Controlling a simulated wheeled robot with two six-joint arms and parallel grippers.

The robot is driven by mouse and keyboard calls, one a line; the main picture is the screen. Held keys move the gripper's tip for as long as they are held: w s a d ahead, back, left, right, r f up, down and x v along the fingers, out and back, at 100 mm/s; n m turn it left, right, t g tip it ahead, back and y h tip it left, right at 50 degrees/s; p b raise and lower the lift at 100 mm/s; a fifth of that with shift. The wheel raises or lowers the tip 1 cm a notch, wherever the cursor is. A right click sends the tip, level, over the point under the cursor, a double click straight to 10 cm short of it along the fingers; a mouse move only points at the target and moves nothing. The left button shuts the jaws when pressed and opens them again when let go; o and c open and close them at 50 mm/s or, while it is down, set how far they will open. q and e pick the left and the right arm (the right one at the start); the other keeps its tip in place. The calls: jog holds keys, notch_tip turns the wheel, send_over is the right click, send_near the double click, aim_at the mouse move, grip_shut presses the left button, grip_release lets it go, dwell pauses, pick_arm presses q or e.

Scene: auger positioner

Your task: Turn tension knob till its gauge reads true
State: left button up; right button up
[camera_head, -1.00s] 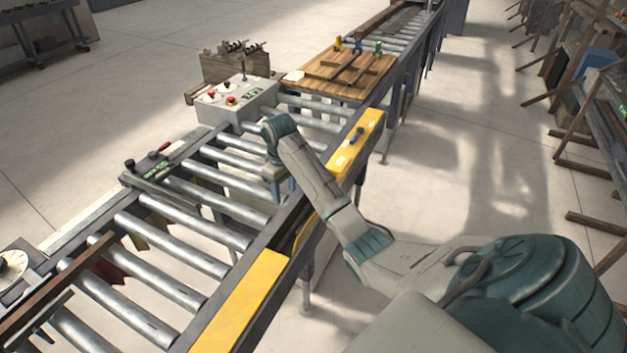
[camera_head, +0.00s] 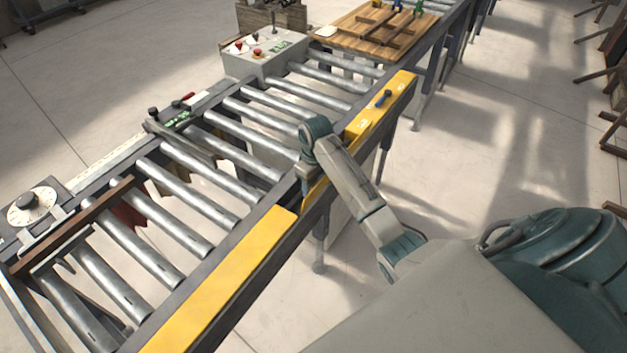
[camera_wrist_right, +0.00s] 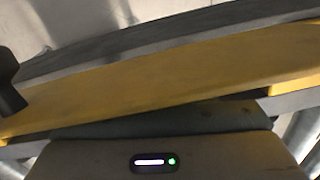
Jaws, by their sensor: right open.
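A black dial knob (camera_head: 33,201) sits on a round white scale at the left end of the conveyor. A smaller black knob (camera_head: 153,112) stands beside a green-lit display (camera_head: 177,117) on the far rail. I cannot read either one, nor tell which is the tension knob and its gauge. My right arm reaches in from the lower right. My right gripper (camera_head: 305,186) is low by the near rail, mostly hidden behind its own wrist, apart from both knobs. In the right wrist view a yellow rail cover (camera_wrist_right: 170,75) fills the middle. My left gripper is out of view.
Steel rollers (camera_head: 190,190) run along the conveyor. A brown bar (camera_head: 75,225) lies across them near the dial. A grey control box (camera_head: 265,60) with red buttons and a wooden board (camera_head: 350,32) are further back.

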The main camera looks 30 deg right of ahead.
jog(key=shift+a+f, duration=0.25)
jog(key=shift+f, duration=0.4)
jog(key=c, duration=1)
jog(key=shift+r+n, duration=0.1)
jog(key=shift+n, duration=1.5)
jog(key=o, duration=1)
jog(key=shift+w, duration=0.1)
